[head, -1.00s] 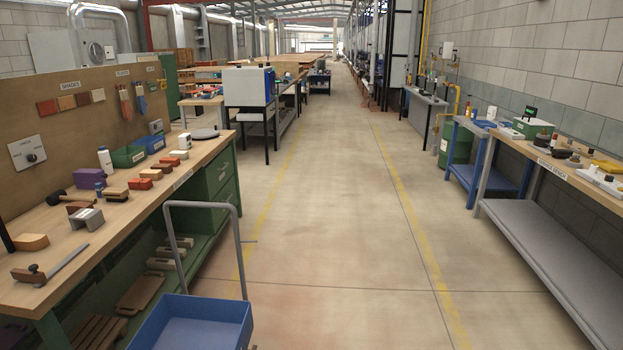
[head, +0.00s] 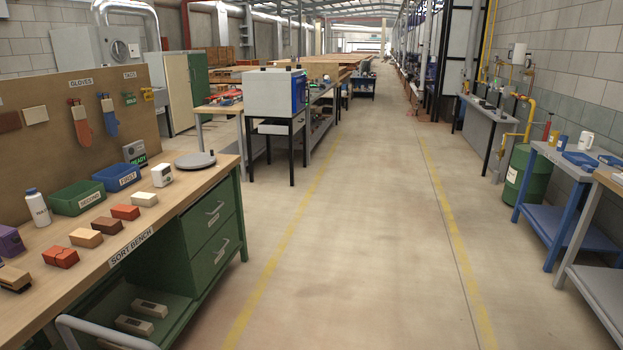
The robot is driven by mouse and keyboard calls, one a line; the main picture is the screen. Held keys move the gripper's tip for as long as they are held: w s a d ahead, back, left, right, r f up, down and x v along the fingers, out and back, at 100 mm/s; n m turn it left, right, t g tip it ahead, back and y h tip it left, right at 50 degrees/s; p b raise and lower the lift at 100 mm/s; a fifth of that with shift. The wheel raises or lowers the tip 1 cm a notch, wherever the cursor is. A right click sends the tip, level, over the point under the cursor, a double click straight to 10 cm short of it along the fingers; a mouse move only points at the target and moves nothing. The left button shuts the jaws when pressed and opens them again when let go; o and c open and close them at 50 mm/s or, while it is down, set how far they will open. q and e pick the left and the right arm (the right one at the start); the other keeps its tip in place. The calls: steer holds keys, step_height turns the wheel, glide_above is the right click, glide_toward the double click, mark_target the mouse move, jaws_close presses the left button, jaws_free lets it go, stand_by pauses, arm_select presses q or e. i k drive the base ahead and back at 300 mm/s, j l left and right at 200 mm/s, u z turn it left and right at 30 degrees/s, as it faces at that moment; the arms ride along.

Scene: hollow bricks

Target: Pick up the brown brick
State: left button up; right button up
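The brown brick (head: 107,226) lies on the wooden top of the sort bench (head: 160,215), at left in the head view. It sits in a row near the bench's front edge, between a tan brick (head: 86,238) and a red brick (head: 125,212). A cream brick (head: 144,199) lies at the far end of the row, and an orange-red brick (head: 60,258) with a split or notch lies at the near end. Neither of my grippers shows in the head view.
A green bin (head: 78,199) and a blue bin (head: 117,177) stand behind the row. A white bottle (head: 38,208) stands left of them. A grey cart handle (head: 100,326) rises at the bottom left before the bench. The aisle floor (head: 350,250) is clear.

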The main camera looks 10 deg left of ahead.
mark_target(110, 227)
steer(key=i+u, duration=0.15)
steer(key=i, duration=0.6)
steer(key=i+l+u, duration=0.1)
steer(key=i, duration=0.6)
steer(key=i+u, duration=0.3)
steer(key=u, duration=0.15)
steer(key=i+u, duration=0.3)
steer(key=u, duration=0.15)
steer(key=i+l+u, duration=0.1)
steer(key=i+u, duration=0.15)
steer(key=u, duration=0.2)
